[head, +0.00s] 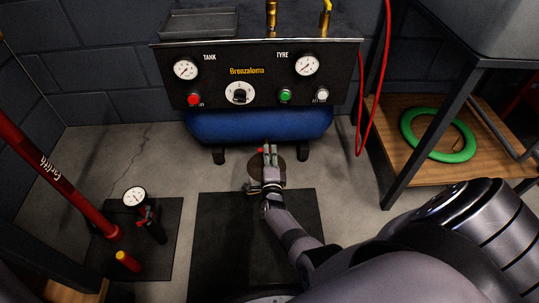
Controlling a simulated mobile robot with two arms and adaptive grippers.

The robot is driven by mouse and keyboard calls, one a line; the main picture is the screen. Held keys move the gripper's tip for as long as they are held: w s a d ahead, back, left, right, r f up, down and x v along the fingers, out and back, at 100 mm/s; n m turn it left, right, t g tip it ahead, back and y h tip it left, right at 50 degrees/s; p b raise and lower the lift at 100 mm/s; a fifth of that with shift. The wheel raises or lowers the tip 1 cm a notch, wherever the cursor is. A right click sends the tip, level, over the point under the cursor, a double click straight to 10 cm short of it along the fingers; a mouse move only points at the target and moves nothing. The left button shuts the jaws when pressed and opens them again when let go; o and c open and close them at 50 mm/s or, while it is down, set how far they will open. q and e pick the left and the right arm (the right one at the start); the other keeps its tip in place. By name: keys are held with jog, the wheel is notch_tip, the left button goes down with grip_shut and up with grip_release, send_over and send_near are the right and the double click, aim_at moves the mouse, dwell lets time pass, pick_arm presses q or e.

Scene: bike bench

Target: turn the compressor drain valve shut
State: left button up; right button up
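The compressor (250,124) stands against the back wall, with a blue tank under a black control panel. A small red part (260,150), possibly the drain valve's handle, shows low in front of the tank, just left of my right gripper's fingertips. My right gripper (270,150) reaches in from the lower right, its fingers pointing at the tank's underside. The fingers look close together, but whether they are shut or touch the red part is too small to tell. The gripper hides most of the valve area, so the valve's position cannot be read. My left gripper is out of view.
A round brown dish or patch (258,185) lies on the floor under my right gripper. A black mat (222,245) lies in front. A red hose (361,110) hangs at right, beside a metal-legged bench (438,140). A red-tubed pump (65,180) stands at left.

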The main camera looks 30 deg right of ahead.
jog(key=o, duration=0.3)
jog(key=shift+a, duration=0.1)
